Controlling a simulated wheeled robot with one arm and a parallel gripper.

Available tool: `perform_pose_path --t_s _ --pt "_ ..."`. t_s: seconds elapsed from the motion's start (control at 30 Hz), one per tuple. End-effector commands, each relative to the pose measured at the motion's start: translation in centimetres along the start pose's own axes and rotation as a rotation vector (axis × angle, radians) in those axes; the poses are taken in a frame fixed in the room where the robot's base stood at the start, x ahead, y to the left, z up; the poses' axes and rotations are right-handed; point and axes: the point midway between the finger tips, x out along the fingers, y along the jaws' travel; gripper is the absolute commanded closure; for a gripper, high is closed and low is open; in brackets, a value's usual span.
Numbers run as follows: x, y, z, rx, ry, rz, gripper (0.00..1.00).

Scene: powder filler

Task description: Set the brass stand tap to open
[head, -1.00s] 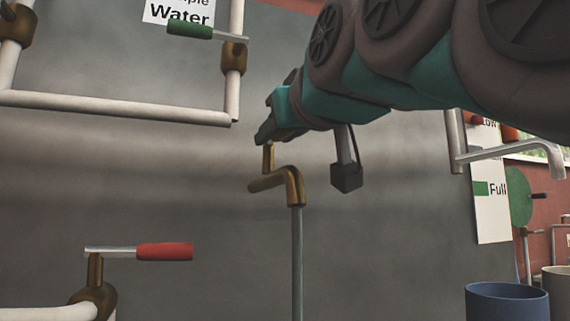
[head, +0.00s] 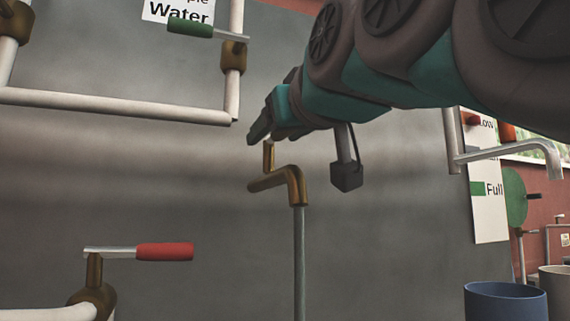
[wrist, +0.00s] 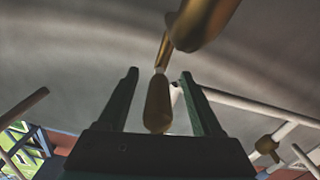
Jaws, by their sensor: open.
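The brass stand tap (head: 290,180) stands in the middle of the head view on a thin grey riser, with liquid or pipe below it too plain to tell apart. Its spout points left and a short brass stem rises from it. My gripper (head: 262,130) is at the top of that stem and hides the tap's handle in the head view. In the wrist view my gripper (wrist: 160,90) is open, with a brass handle piece (wrist: 158,105) between its two fingers. The fingers look apart from it on both sides. The tap body (wrist: 200,22) shows above them.
A red-handled valve (head: 163,251) is at lower left. A green-handled valve (head: 190,28) sits on white pipes (head: 120,106) at upper left. A steel spout (head: 510,152) and a blue container (head: 506,302) are at right. A grey wall or tank surface lies behind.

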Motion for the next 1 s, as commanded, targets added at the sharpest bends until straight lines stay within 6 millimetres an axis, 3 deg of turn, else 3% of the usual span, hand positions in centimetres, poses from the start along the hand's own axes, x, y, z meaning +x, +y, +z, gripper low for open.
perform_pose_path --t_s 0.27,0.53,0.7,1.0 --pt "-1.4 0.0 0.0 0.000 0.001 0.000 0.33" --pt "-5.8 0.0 -0.2 0.000 0.007 0.000 0.33" --pt "-7.5 0.0 0.0 0.000 0.001 0.000 0.33" --pt "-7.8 0.0 0.0 0.000 -0.001 0.000 0.33"
